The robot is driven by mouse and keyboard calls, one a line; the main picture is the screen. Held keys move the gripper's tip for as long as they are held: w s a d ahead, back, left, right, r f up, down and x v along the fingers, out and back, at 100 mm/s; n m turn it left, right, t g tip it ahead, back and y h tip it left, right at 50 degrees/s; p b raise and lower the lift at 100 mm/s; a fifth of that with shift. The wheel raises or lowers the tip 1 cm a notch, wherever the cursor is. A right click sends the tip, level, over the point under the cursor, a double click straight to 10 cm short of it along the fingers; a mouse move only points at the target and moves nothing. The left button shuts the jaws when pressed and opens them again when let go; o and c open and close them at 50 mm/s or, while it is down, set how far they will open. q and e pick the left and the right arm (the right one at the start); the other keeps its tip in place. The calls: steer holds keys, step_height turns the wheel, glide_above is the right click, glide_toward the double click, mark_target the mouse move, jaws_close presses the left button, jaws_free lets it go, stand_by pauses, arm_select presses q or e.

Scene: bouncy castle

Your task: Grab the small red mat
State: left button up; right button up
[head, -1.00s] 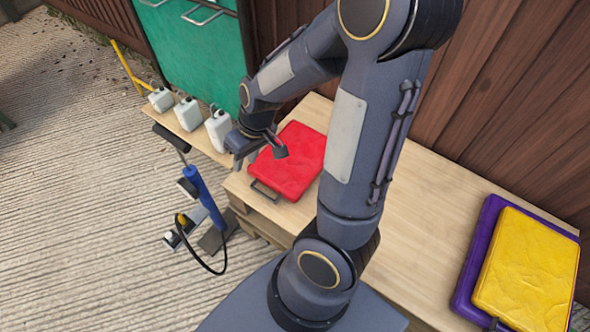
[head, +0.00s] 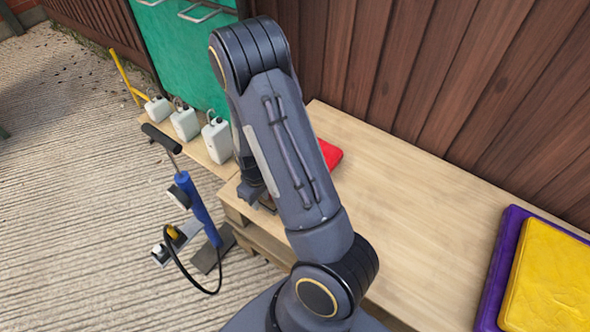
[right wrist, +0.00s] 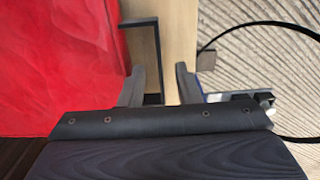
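The small red mat (head: 330,154) lies flat on the wooden table, mostly hidden behind my right arm in the head view. In the right wrist view the red mat (right wrist: 62,60) fills the left side. Its black handle (right wrist: 155,50) sticks out from the mat's edge over the wood. My right gripper (right wrist: 161,75) is open at the handle, with the handle's outer bar showing between its two fingers, nearer the left one. In the head view the right gripper (head: 254,192) is low at the table's left end, partly hidden by my arm. My left gripper is not in view.
A yellow mat (head: 550,280) lies on a purple mat (head: 497,268) at the table's right. White canisters (head: 184,124) stand on a low plank at left. A blue pump (head: 200,212) with a hose stands beside the table (head: 400,215). The table's middle is clear.

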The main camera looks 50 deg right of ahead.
step_height(320, 180, down, 2)
steer(key=shift+r, duration=0.1)
jaws_close()
stand_by(0.4)
